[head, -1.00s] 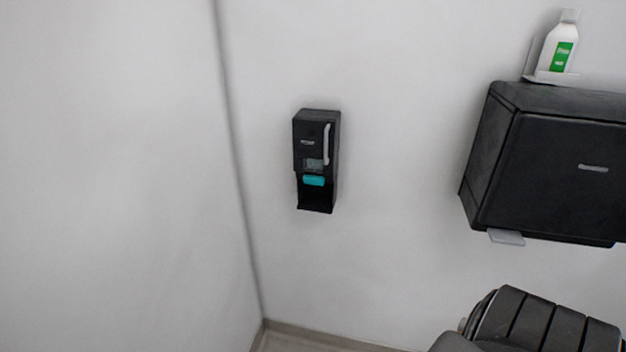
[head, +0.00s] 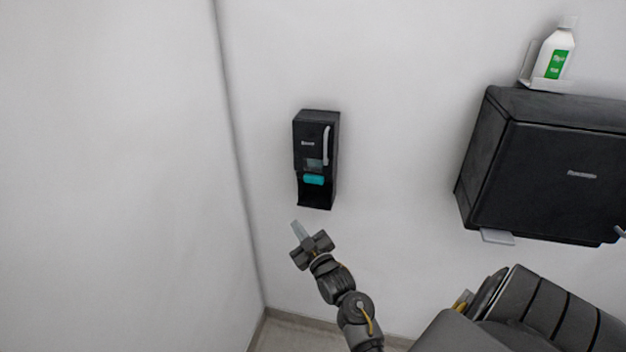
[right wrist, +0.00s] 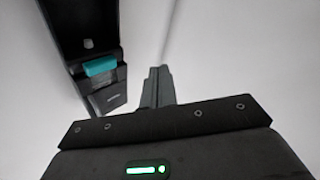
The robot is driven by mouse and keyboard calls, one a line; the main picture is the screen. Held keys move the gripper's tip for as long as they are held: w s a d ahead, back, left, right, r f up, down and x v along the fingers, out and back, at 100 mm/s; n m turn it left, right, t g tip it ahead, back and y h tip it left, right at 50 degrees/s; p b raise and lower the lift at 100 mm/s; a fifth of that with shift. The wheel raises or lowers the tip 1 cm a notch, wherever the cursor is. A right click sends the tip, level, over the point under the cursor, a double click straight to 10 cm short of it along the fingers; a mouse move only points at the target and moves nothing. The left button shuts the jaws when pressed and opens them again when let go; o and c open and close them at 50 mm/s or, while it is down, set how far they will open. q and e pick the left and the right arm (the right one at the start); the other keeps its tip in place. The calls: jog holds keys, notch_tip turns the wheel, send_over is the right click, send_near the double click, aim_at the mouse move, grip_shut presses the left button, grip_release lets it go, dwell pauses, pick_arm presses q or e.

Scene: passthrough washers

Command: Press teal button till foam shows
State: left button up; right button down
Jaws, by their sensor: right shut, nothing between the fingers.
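A tall black soap dispenser (head: 316,145) is mounted on the wall in the head view. Its teal button (head: 313,180) sits below a small grey window, above a black lower tray part. The button also shows at the upper left of the right wrist view (right wrist: 100,66). My right gripper (head: 297,227) is shut and empty, below and slightly left of the dispenser, apart from it. In the right wrist view its closed fingers (right wrist: 158,84) stand to the right of the dispenser. No foam is visible. My left gripper is not in view.
A large black wall box (head: 545,180) with a light tab beneath hangs at right. A white bottle with a green label (head: 555,58) stands on a small holder above it. A wall corner runs down left of the dispenser. The wall around the dispenser is clear.

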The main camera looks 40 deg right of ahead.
notch_tip(320, 180, up, 7)
jog(key=s+d+t+h, duration=0.1)
jog(key=shift+d+t, duration=0.3)
jog(key=shift+f, duration=0.15)
jog(key=b, duration=0.2)
send_near(306, 178)
jog(key=a+x, duration=0.1)
jog(key=x, duration=0.3)
jog(key=shift+w+d+r+b, duration=0.25)
jog(key=shift+w+d+b, duration=0.05)
jog(key=shift+b, duration=0.05)
jog(key=shift+w+d, duration=0.1)
dwell(1.5)
jog(key=shift+w+d, duration=0.15)
jog(key=shift+d, duration=0.1)
